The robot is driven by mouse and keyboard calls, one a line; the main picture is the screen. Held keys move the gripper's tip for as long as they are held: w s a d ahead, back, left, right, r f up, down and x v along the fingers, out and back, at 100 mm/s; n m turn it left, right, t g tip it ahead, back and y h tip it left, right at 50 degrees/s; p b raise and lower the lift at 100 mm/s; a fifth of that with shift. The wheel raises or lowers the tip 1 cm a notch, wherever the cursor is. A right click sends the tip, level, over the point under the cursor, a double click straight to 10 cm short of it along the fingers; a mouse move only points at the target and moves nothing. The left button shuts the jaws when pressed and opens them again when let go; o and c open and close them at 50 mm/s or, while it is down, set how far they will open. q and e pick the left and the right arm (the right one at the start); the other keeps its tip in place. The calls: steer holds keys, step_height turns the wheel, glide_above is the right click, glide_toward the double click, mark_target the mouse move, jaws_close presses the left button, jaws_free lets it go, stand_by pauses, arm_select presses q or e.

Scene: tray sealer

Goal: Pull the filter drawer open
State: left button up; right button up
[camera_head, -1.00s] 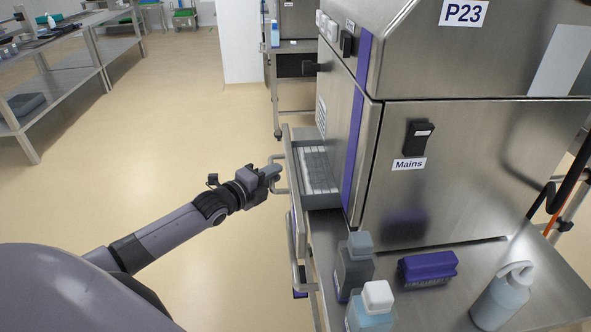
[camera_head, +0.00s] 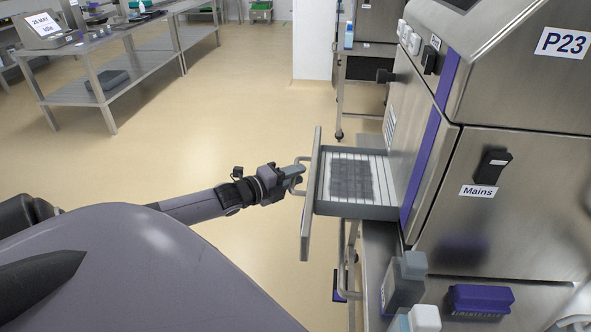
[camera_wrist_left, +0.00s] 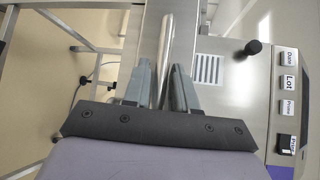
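The filter drawer (camera_head: 312,200) sticks out from the left side of the steel machine in the head view. Its slatted inside shows, with a dark grey mesh filter (camera_head: 350,180) lying in it. My left gripper (camera_head: 297,172) is at the drawer's bar handle (camera_head: 301,160), on the outer side of the front panel. In the left wrist view the two fingers of my left gripper (camera_wrist_left: 163,92) stand on either side of the handle bar (camera_wrist_left: 164,60), closed on it. The fingertips are small in the head view. My right gripper is not in view.
The machine (camera_head: 520,200) stands on a steel table at the right. A steel bench (camera_head: 110,70) is at the far left. The floor left of the drawer is clear.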

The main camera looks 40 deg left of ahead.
arm_select(q)
steer(key=shift+o, duration=0.3)
steer(key=shift+s, duration=0.15)
steer(key=s+r+p, duration=0.1)
steer(key=s, duration=0.5)
steer(key=shift+s+a+p, duration=0.4)
steer(key=shift+a, duration=0.05)
steer(key=shift+s, duration=0.1)
stand_by(0.4)
